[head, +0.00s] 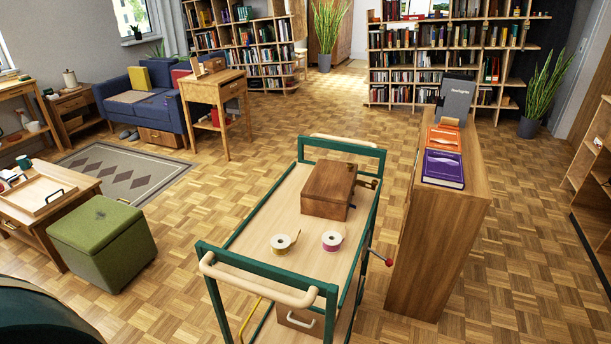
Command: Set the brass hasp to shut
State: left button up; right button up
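A brown wooden box (328,188) with its lid down sits on the top of a green-framed trolley (262,229). A small dark brassy fitting (371,183), likely the brass hasp, sticks out at the box's right side near the trolley's right rail. It is too small to tell its exact position. Neither of my grippers is in view.
Two ribbon rolls (284,242) (332,241) stand in front of the box. A red-knobbed lever (388,262) juts from the trolley's right side. A low wooden bookcase (440,230) with books stands close on the right. A green ottoman (102,241) stands left; open floor lies between.

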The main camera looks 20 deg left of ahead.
aim_at(374, 182)
jog(key=u, duration=0.4)
jog(key=i+l+u, duration=0.1)
jog(key=u, duration=0.25)
jog(key=l+u, duration=0.2)
jog(key=u, duration=0.2)
jog(key=i+l+u, duration=0.1)
jog(key=u, duration=0.25)
jog(key=l+u, duration=0.9)
jog(key=k+l+u, duration=0.15)
jog(key=l, duration=0.2)
jog(key=l+u, duration=0.2)
jog(key=l, duration=0.15)
jog(key=k+l+u, duration=0.15)
jog(key=k+l, duration=0.15)
jog(key=l, duration=0.25)
jog(key=k+l+u, duration=0.1)
jog(key=l, duration=0.25)
jog(key=k+l, duration=0.25)
jog(key=l, duration=0.15)
